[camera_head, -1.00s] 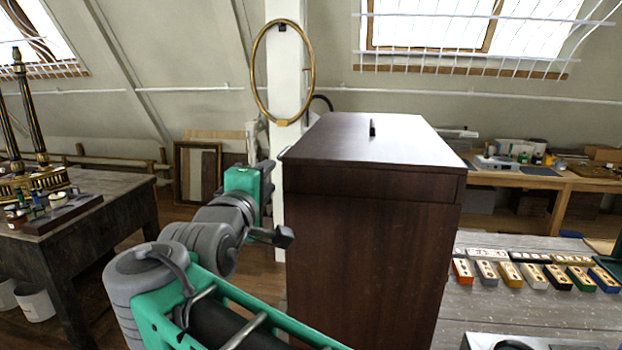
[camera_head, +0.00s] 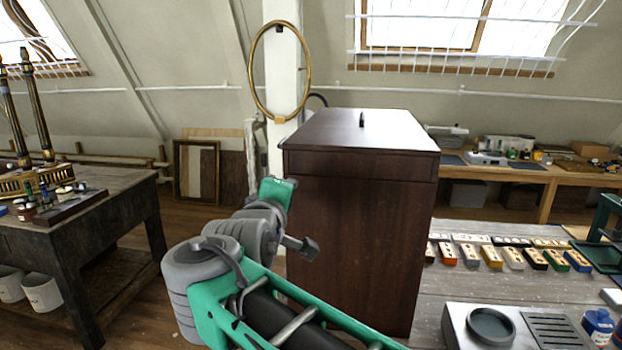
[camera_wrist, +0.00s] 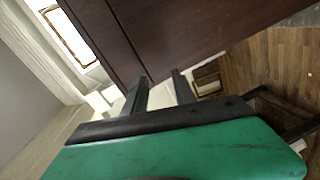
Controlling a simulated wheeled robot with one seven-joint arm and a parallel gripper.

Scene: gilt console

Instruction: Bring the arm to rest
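My arm (camera_head: 205,265), green and grey, reaches up from the bottom of the head view, in front of the left side of a dark wooden cabinet (camera_head: 360,250). A green part of the arm's far end shows beside the cabinet's left edge; the fingers cannot be made out there. In the wrist view, my gripper (camera_wrist: 160,77) has two dark fingers standing apart with nothing between them. The cabinet (camera_wrist: 200,30) fills the upper middle of that view, close to the fingers. Whether they touch it I cannot tell.
A grey table (camera_head: 455,283) at right bears several coloured blocks and a metal box with a round dish (camera_head: 491,325). A dark workbench (camera_head: 100,225) stands at left. A gold ring (camera_head: 254,75) hangs on a white post behind. Wooden floor shows between bench and cabinet.

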